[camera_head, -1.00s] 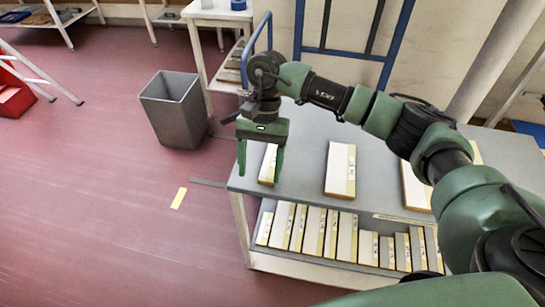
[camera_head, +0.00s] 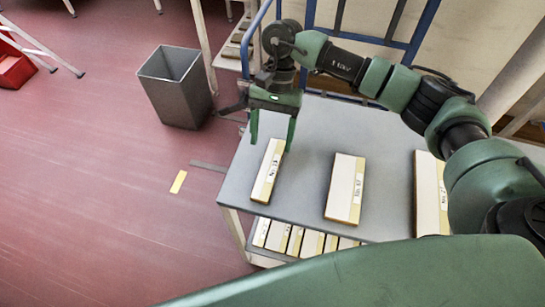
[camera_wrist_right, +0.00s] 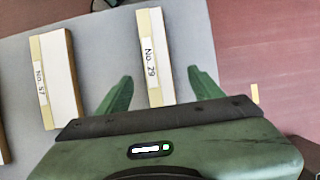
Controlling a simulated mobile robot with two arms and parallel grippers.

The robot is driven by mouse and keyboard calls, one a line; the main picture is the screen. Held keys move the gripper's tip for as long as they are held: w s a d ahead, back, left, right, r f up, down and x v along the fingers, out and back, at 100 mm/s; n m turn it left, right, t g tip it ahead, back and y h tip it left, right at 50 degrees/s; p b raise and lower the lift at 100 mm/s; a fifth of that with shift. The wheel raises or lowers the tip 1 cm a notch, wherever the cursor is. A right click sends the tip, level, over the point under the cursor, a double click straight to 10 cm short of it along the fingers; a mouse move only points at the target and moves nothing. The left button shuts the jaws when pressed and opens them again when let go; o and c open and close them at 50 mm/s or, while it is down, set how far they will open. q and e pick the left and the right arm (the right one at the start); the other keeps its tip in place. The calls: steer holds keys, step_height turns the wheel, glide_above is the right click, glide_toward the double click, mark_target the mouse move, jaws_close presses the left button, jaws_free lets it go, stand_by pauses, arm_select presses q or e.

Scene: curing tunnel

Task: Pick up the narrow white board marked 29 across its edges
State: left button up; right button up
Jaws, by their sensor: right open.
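The narrow white board marked 29 (camera_head: 267,172) lies flat at the left end of the grey table top, with a yellowish strip along one side. In the right wrist view the board (camera_wrist_right: 157,58) shows its label "No. 29" and runs up between the fingers. My right gripper (camera_head: 272,133) is open and empty, fingers pointing down, at the far end of the board. In the right wrist view its fingers (camera_wrist_right: 160,80) are spread on either side of the board, with a gap on each side. My left gripper is not in view.
A wider board (camera_head: 345,188), marked No. 57 in the wrist view (camera_wrist_right: 61,75), lies to the right, with another board (camera_head: 428,195) beyond. More boards (camera_head: 295,240) stand on the lower shelf. A grey bin (camera_head: 177,90) stands on the floor left of the table (camera_head: 310,165).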

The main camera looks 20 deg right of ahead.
mark_target(270, 166)
steer(key=shift+s+a+f+p, duration=0.3)
steer(key=shift+s+f+p, duration=0.2)
steer(key=shift+s+f, duration=0.1)
steer(key=shift+s+a+f+p, duration=0.25)
steer(key=shift+s+f+p, duration=0.25)
steer(key=shift+f, duration=0.05)
steer(key=f, duration=0.1)
steer(key=f+p, duration=0.1)
steer(key=f, duration=0.1)
steer(key=shift+s+f, duration=0.2)
steer(key=shift+f, duration=0.2)
steer(key=shift+s+a, duration=0.1)
steer(key=shift+a, duration=0.05)
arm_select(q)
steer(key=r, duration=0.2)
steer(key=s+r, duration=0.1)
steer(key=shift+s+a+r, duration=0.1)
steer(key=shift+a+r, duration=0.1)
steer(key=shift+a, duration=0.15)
arm_select(e)
jaws_close()
